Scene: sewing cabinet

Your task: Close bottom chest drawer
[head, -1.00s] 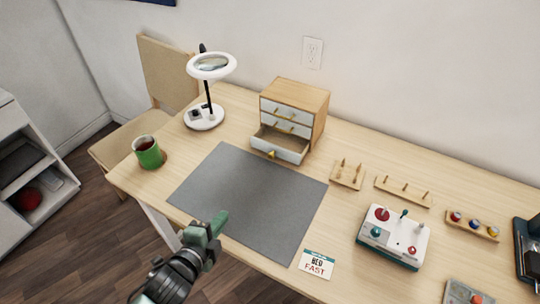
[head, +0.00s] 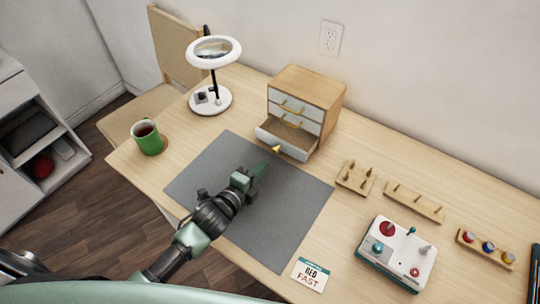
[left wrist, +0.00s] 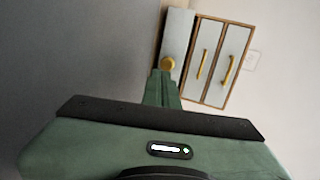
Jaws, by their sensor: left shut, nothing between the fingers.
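A small wooden chest (head: 324,98) with white drawer fronts stands at the back of the desk. Its bottom drawer (head: 294,150) is pulled out toward me and looks empty, with a gold knob (head: 277,149) on its front. The two drawers above are shut. My left gripper (head: 258,172) is shut and empty over the grey mat, a little short of the drawer front. In the left wrist view the fingertips (left wrist: 165,82) are close to the knob (left wrist: 167,63); I cannot tell whether they touch. My right gripper is not in view.
A white magnifier lamp (head: 212,100) and a green mug (head: 147,138) stand left of the chest. Wooden peg racks (head: 414,205) and a white control box (head: 396,254) lie to the right. The grey mat (head: 290,215) is otherwise clear.

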